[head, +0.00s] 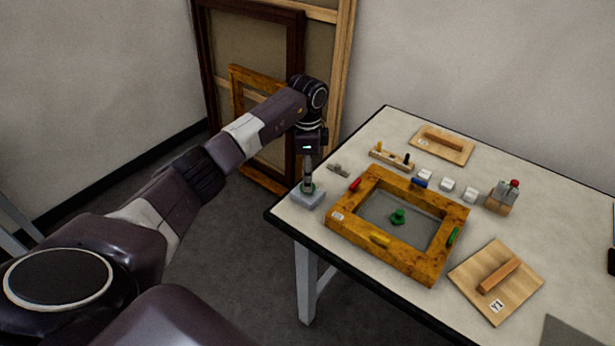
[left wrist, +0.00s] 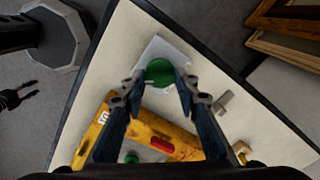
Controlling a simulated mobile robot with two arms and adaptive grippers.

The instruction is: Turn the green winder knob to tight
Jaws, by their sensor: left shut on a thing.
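The green winder knob (left wrist: 160,72) sits on a light grey block (head: 306,197) at the table's near left corner. In the head view my left gripper (head: 308,179) points straight down over the block and mostly hides the knob. In the left wrist view its two fingers (left wrist: 158,84) are on either side of the knob, shut on it. I cannot read any tight mark. What looks like my right gripper (left wrist: 30,90) shows small at the left edge of the left wrist view, its fingers apart and empty.
A yellow-brown frame (head: 385,262) with a second green piece (head: 398,217) inside lies right of the block. A small grey metal part (head: 338,170) lies behind the block. White cubes (head: 447,184) and wooden boards (head: 497,281) lie further right. The table edge is close on the left.

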